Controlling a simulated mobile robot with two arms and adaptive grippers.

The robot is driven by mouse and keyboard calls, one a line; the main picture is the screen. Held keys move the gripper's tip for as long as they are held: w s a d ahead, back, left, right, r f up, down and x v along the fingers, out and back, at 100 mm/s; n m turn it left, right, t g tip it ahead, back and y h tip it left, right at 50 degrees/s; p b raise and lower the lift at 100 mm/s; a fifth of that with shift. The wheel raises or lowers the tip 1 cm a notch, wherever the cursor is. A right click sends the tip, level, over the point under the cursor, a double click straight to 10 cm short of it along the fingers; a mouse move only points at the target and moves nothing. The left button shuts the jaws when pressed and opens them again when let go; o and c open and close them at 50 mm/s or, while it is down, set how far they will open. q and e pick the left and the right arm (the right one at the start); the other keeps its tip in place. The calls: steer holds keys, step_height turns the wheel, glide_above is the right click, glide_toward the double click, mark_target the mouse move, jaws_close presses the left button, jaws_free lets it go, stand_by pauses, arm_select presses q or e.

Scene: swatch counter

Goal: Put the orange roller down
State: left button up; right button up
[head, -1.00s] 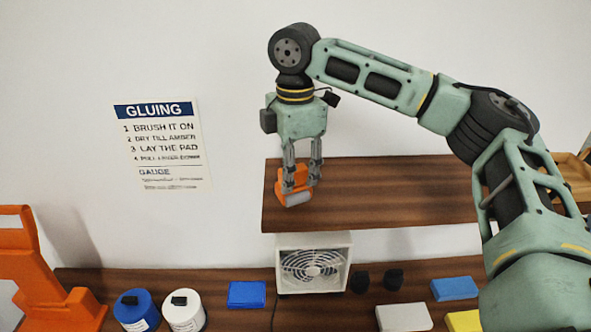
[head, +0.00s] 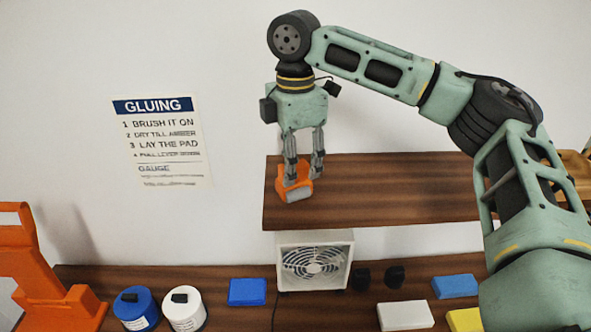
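The orange roller (head: 295,190), an orange body with a pale grey cylinder at its lower front, rests near the left end of the brown raised shelf (head: 390,200). My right gripper (head: 303,177) points straight down over it. Its two grey fingers stand apart, one on each side of the roller's upper part, and look open. The fingertips still overlap the roller in the picture, so any slight contact is hard to tell. My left gripper is not in view.
A fan (head: 314,262) stands below the shelf on the lower counter. Blue (head: 137,308) and white (head: 184,308) tins, a blue pad (head: 248,292) and an orange press (head: 40,275) are to the left. Pale, blue and yellow blocks lie right. The shelf right of the roller is clear.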

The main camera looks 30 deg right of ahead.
step_height(320, 180, up, 12)
stand_by(0.3)
steer(key=shift+a+f, duration=0.1)
steer(key=shift+f, duration=0.05)
